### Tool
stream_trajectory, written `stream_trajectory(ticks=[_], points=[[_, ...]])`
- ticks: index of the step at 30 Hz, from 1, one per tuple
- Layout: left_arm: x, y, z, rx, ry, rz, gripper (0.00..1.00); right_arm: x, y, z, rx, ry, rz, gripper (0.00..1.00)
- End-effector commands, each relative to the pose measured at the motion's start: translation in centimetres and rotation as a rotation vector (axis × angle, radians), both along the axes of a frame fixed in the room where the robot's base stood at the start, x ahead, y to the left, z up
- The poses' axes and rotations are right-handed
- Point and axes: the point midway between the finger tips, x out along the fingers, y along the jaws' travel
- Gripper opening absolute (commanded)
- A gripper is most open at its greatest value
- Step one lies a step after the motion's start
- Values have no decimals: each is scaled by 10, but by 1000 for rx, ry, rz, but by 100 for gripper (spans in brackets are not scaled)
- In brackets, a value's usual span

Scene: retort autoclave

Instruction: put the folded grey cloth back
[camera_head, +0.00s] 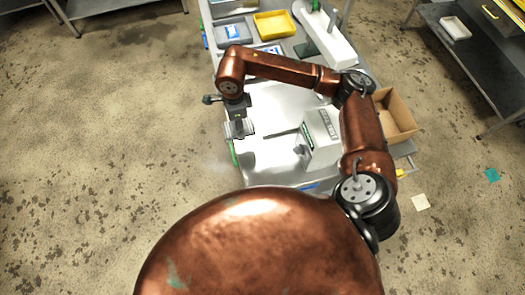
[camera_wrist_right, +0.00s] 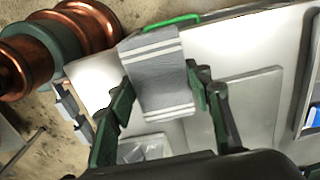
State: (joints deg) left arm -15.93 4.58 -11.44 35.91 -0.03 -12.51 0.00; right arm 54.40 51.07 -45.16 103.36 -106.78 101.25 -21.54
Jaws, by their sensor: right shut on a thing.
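The grey cloth (camera_wrist_right: 158,75) has white stripes at both ends and shows as a flat folded strip in the right wrist view. My right gripper (camera_wrist_right: 160,82) has its dark green fingers on either side of the cloth and is shut on it. In the head view the right gripper (camera_head: 238,113) is over the left edge of the bench (camera_head: 268,160), with the cloth (camera_head: 246,129) below it. A green bar (camera_wrist_right: 172,22) lies by the cloth's far end; I cannot tell whether they touch. My left gripper is in neither view.
A white device (camera_head: 320,138) stands on the bench right of the gripper. An open cardboard box (camera_head: 398,112) is at the bench's right side. A yellow tray (camera_head: 274,25) and a grey tray (camera_head: 232,31) lie at the far end. Floor to the left is free.

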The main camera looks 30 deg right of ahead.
Motion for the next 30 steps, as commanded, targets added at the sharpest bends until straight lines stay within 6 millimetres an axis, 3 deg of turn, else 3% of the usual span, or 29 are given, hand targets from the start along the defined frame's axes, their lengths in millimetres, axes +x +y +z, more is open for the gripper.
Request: stream_trajectory(ticks=[3,6,10,16,19,24,26,30], points=[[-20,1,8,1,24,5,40,-28,-12,-8,-2,0,3,27],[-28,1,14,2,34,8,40,-49,-23,-18,-2,1,3,27],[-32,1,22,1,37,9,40,-67,-38,-34,-2,12,1,27],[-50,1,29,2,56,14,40,-84,-51,-74,-1,20,-1,27],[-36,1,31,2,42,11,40,-93,-56,-85,-1,19,-1,27],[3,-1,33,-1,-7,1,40,-99,-59,-93,0,16,0,27],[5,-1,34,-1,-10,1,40,-102,-60,-97,0,17,0,27],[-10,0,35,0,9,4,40,-104,-60,-116,2,19,-1,27]])
